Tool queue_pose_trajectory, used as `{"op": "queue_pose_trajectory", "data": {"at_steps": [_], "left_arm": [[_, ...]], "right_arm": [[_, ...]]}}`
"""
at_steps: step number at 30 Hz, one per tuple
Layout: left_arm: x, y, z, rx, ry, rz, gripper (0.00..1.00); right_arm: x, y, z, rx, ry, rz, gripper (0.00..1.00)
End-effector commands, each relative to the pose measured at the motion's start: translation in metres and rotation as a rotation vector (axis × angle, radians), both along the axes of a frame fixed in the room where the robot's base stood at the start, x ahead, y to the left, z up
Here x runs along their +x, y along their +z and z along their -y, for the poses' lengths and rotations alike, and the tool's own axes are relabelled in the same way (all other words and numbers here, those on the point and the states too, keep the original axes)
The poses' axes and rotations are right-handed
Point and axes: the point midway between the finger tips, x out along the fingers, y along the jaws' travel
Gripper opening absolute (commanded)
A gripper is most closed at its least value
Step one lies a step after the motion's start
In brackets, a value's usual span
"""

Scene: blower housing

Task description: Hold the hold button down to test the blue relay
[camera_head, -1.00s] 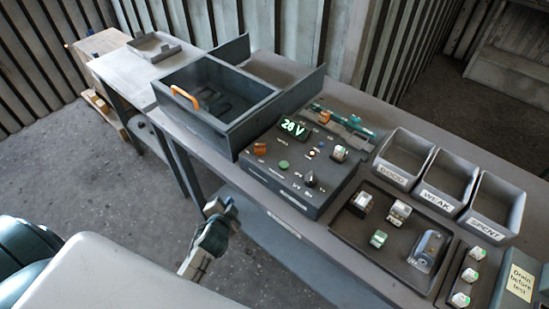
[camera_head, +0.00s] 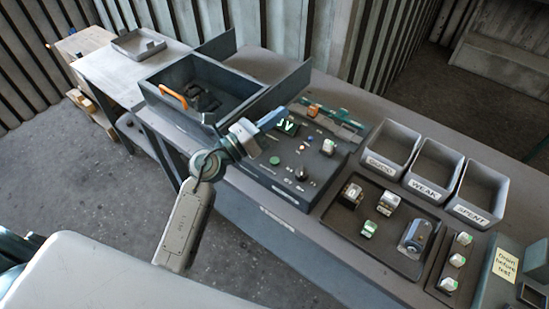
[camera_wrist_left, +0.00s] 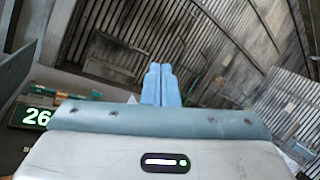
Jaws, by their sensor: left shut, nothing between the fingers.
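The grey test panel (camera_head: 262,183) stands on the bench with a lit green display (camera_head: 288,127), partly covered by my left gripper; in the left wrist view the display (camera_wrist_left: 37,117) reads 26. A round green button (camera_head: 274,160) and a black knob (camera_head: 301,173) are on its face. The labels are too small to tell which control is the hold button. A white-bodied relay (camera_head: 328,147) stands at the panel's right; I cannot make out which relay is blue. My left gripper (camera_head: 272,118) is shut and empty, its blue fingers above the panel's upper left, apart from the button.
A tray (camera_head: 392,255) with several parts lies to the right, below the bins GOOD (camera_head: 383,166), WEAK (camera_head: 426,190) and SPENT (camera_head: 468,213).

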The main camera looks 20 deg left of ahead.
Motion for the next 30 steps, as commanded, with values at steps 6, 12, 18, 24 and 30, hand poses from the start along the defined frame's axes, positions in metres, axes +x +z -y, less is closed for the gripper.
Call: {"op": "queue_pose_trajectory", "data": {"at_steps": [6,12,18,24,30], "left_arm": [[0.0,-0.006,0.035,0.575,-0.137,0.165,0.0],[0.005,-0.03,0.029,1.068,-0.247,0.215,0.0],[0.007,-0.045,0.001,1.406,-0.333,0.179,0.0],[0.006,-0.05,-0.015,1.54,-0.375,0.14,0.0],[0.006,-0.051,-0.018,1.556,-0.381,0.134,0.0]], "right_arm": [[0.0,0.005,0.0,0.0,0.0,0.0,0.51],[0.0,0.008,0.0,0.0,0.0,0.0,0.51],[0.0,0.01,0.0,0.0,0.0,0.0,0.51],[0.0,0.01,0.0,0.0,0.0,0.0,0.51],[0.0,0.01,0.0,0.0,0.0,0.0,0.51]]}}
